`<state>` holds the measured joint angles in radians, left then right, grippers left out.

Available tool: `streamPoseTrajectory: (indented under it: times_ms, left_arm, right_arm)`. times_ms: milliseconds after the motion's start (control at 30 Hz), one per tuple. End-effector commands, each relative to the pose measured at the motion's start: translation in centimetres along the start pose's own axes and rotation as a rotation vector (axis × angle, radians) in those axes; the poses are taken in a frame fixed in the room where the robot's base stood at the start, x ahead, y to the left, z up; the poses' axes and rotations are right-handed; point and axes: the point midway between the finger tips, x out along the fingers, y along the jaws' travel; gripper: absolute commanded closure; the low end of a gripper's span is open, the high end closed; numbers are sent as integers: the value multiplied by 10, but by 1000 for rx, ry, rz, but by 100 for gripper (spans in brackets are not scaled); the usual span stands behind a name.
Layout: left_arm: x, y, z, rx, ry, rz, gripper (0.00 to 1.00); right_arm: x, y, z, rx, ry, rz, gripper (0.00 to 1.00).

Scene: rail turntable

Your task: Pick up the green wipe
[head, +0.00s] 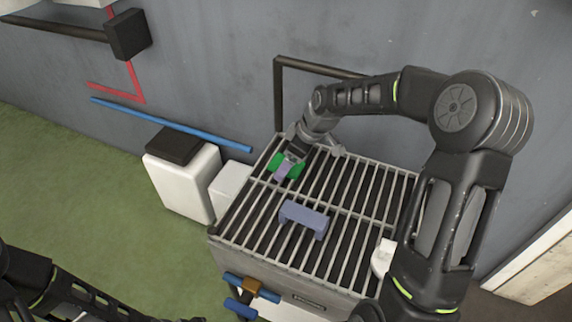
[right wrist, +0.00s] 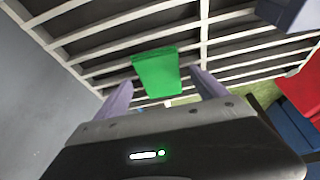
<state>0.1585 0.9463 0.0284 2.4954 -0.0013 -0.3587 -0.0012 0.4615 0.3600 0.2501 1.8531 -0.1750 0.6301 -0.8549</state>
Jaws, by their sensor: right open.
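The green wipe (head: 276,163) lies on the barred top of the grey rack, near its far left corner, partly hidden by my right gripper (head: 287,169) in the head view. In the right wrist view the green wipe (right wrist: 156,70) is a flat green rectangle on the pale bars. My right gripper (right wrist: 160,92) is open, with its two purple-grey fingers apart on either side of the wipe's near end. Nothing is held between them. My left arm shows only in part at the lower left of the head view, and its gripper is not seen.
A blue-grey block (head: 304,218) sits mid-rack (head: 345,215). Blue handles (head: 250,287) with a brown piece are at its front. White boxes (head: 183,185), one with a black top, stand left. A blue bar (head: 170,124) and grey wall are behind; green floor lies open at left.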

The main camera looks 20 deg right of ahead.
Motion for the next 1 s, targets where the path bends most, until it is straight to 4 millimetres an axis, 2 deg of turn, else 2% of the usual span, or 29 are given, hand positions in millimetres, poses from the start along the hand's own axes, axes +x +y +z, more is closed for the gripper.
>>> streamPoseTrajectory:
  times_ms: [367, 1000]
  left_arm:
    - [0, 0, 0, 0, 0, 0, 58]
    - [0, 0, 0, 0, 0, 0, 58]
  right_arm:
    - [0, 0, 0, 0, 0, 0, 18]
    - [0, 0, 0, 0, 0, 0, 70]
